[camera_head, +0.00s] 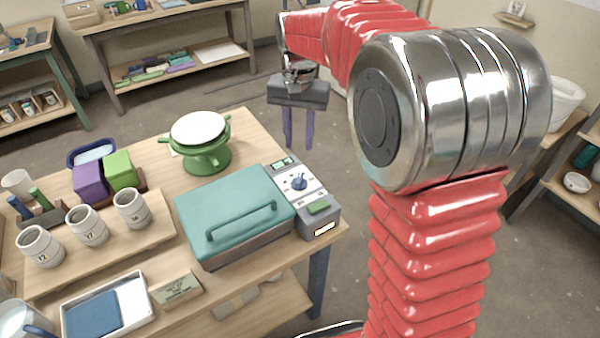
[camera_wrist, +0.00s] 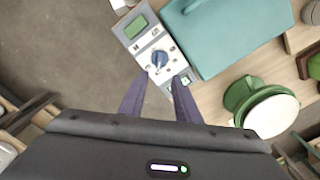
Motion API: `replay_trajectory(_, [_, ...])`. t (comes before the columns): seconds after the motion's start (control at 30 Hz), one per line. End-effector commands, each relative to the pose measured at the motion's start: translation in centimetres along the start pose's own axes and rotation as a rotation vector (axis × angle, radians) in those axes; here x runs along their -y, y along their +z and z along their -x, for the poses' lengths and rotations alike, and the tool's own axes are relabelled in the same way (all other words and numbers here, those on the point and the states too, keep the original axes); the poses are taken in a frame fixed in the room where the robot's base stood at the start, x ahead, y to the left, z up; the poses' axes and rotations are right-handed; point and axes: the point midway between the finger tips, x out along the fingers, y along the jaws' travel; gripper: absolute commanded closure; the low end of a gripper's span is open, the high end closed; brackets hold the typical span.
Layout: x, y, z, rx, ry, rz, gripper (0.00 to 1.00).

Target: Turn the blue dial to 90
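The blue dial (camera_head: 299,183) sits on the pale face of a grey control box (camera_head: 320,222) on the right side of the teal lidded box (camera_head: 232,208). In the wrist view the dial (camera_wrist: 159,59) shows just beyond my fingertips. The marks around it are too small to read. My gripper (camera_head: 298,143) is open and empty, its two purple fingers apart and pointing down, beyond the table's edge and behind the control box in the head view. In the wrist view my gripper (camera_wrist: 159,77) has its fingertips just short of the dial, not around it.
A green banding wheel (camera_head: 206,150) with a white top stands behind the teal box, whose lid has a raised handle (camera_head: 242,222). Several white cups, a tray (camera_head: 137,294) and a small sign (camera_head: 176,289) are to the left. Floor beyond the table is clear.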

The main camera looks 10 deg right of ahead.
Motion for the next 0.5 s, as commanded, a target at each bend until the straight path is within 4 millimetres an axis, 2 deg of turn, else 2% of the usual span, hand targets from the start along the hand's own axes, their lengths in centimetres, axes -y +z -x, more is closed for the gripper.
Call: replay_trajectory(0.5, [-0.1,0.1,-7.7,0.003,0.001,-0.001,0.7])
